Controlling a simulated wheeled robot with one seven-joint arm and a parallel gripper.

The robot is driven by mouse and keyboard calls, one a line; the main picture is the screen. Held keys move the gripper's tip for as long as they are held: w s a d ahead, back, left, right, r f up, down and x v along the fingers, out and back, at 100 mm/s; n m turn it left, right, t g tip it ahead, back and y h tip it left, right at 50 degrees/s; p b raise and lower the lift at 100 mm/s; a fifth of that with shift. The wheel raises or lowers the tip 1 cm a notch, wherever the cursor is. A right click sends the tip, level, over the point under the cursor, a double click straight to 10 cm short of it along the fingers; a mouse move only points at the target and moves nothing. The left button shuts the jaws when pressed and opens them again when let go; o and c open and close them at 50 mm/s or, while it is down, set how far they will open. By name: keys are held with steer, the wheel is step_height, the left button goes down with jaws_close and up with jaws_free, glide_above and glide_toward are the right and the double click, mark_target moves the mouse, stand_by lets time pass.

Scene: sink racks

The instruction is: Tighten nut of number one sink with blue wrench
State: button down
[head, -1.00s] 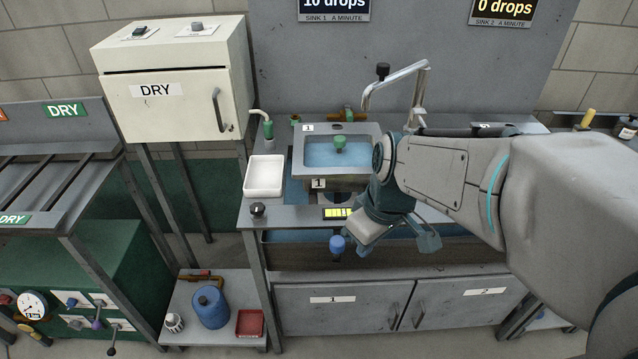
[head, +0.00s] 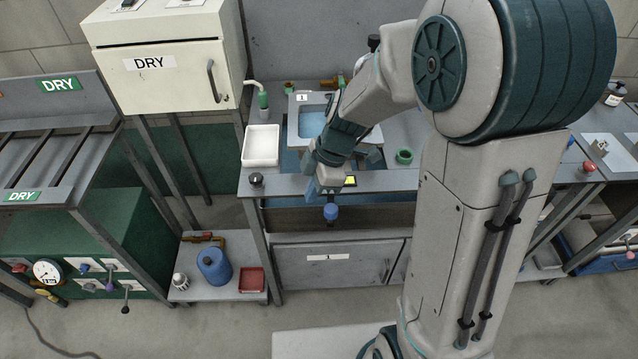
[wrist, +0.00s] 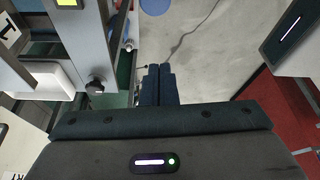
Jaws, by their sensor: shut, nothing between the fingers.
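The number one sink (head: 312,124), a grey basin with blue inside, sits on the bench in the head view, partly covered by my arm. Its nut is hidden or too small to tell. My gripper (head: 312,190) is in front of this sink, close to the bench's front rail. In the wrist view my gripper (wrist: 159,70) has its dark fingers together with nothing between them. A blue knob-like piece (head: 331,212) shows just below the front rail, near my gripper. I cannot tell whether it belongs to a blue wrench, and no wrench shows clearly.
A white tray (head: 261,146) and a black knob (head: 256,180) are left of my gripper. A yellow-lit display (head: 350,181) is on the rail. A low shelf holds a blue jug (head: 214,267) and a red tray (head: 251,280). Open floor lies in front.

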mark_target(326, 210)
step_height(326, 210, down, 6)
steer(key=d+p, duration=0.2)
steer(key=shift+w, duration=0.15)
steer(key=shift+f, duration=0.1)
stand_by(0.3)
steer(key=shift+d+f+b, duration=0.2)
steer(key=shift+d+b, duration=0.25)
steer(key=shift+b, duration=0.2)
steer(key=shift+s+d+r+n+b, duration=0.1)
steer(key=shift+d+n+b, duration=0.15)
steer(key=shift+d+b, duration=0.15)
steer(key=shift+s+d+r+n+b, duration=0.1)
steer(key=shift+d+n+b, duration=0.15)
steer(key=shift+d+b, duration=0.1)
